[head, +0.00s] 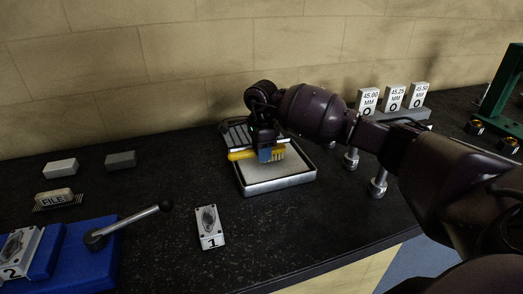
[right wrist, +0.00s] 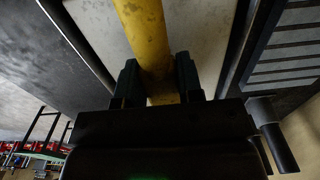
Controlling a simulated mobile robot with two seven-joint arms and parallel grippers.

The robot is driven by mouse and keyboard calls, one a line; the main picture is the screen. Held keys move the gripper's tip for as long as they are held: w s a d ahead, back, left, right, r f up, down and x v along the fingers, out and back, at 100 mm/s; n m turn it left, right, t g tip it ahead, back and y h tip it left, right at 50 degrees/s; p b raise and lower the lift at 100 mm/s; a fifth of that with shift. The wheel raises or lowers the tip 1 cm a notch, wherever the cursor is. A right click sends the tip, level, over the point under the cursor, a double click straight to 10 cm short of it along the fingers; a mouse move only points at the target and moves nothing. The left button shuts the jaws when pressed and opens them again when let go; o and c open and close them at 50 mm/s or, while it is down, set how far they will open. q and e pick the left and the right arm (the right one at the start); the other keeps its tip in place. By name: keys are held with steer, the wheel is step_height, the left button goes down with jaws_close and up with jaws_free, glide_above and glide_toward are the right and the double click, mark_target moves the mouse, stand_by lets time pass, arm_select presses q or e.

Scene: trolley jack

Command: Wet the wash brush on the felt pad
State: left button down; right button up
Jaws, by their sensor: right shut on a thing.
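The wash brush (head: 240,155) has a yellow handle and lies roughly level, with its bristle end to the right. My right gripper (head: 266,152) is shut on it from above, over the back part of the felt pad (head: 279,171). In the right wrist view the yellow handle of the wash brush (right wrist: 143,30) runs between the two dark fingers of my right gripper (right wrist: 159,82), with the pale felt pad (right wrist: 100,25) behind. I cannot tell whether the bristles touch the pad. My left gripper is out of view.
Behind the tray is a dark slatted piece (head: 236,134). A block marked 1 (head: 210,228) lies in front left. A blue fixture (head: 80,255) with a lever, a file (head: 56,199) and two grey blocks stand left. Labelled gauge blocks (head: 394,98) stand right.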

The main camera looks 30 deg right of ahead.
steer(key=shift+f, duration=0.2)
stand_by(0.6)
steer(key=shift+f+b, duration=0.35)
stand_by(0.4)
steer(key=shift+f, duration=0.5)
stand_by(0.4)
steer(key=shift+b, duration=0.35)
stand_by(0.6)
steer(key=shift+f, duration=0.1)
stand_by(0.3)
